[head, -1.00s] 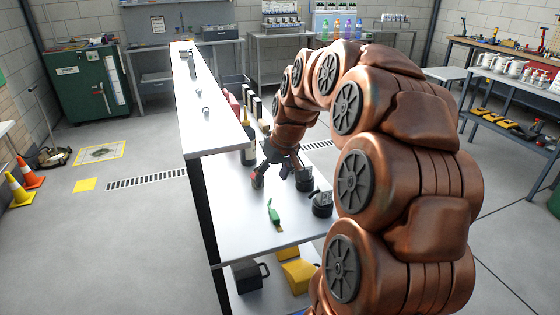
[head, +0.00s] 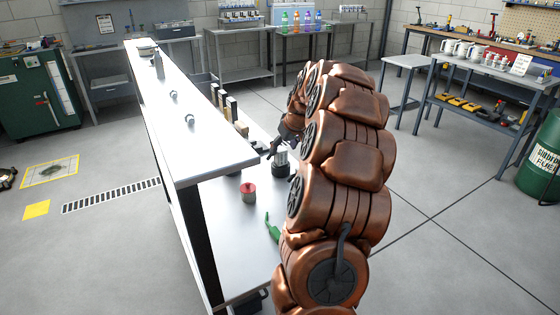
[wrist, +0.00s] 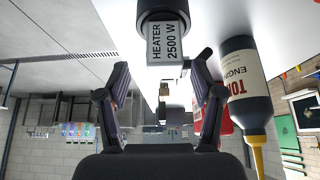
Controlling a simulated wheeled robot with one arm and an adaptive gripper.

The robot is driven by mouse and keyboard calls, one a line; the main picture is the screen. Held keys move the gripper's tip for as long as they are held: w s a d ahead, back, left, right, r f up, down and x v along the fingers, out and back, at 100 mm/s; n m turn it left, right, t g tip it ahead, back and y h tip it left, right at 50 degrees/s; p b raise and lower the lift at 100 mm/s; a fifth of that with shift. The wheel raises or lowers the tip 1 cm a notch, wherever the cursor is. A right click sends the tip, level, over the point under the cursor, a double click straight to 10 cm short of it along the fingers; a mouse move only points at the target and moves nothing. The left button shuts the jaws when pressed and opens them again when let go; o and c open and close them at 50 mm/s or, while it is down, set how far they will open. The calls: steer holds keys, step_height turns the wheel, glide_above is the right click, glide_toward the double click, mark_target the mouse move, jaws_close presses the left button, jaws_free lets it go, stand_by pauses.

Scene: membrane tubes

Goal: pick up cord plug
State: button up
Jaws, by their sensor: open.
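In the wrist view a dark round-bodied object with a pale label reading "HEATER 2500 W" (wrist: 168,44) lies ahead of my gripper (wrist: 165,68). I take it to be the cord plug. Its labelled part is around the gap between my open fingertips; I cannot tell whether they touch it. In the head view a black object with a grey top (head: 281,160) stands on the lower white shelf. My gripper (head: 274,147) is beside it, partly hidden by my arm.
A red-topped object (head: 248,192) and a green item (head: 272,228) are on the lower shelf. The raised white counter (head: 190,130) runs along the left. A dark bottle with a yellow nozzle (wrist: 243,85) is just right of my gripper in the wrist view.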

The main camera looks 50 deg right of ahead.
steer(key=shift+a+p+x, duration=0.15)
steer(key=shift+p+x, duration=0.1)
steer(key=shift+x, duration=0.95)
steer(key=shift+a+p+x, duration=0.1)
steer(key=shift+p+x, duration=0.1)
steer(key=shift+x, duration=1)
steer(key=shift+w, duration=0.1)
steer(key=shift+c, duration=0.2)
jaws_close()
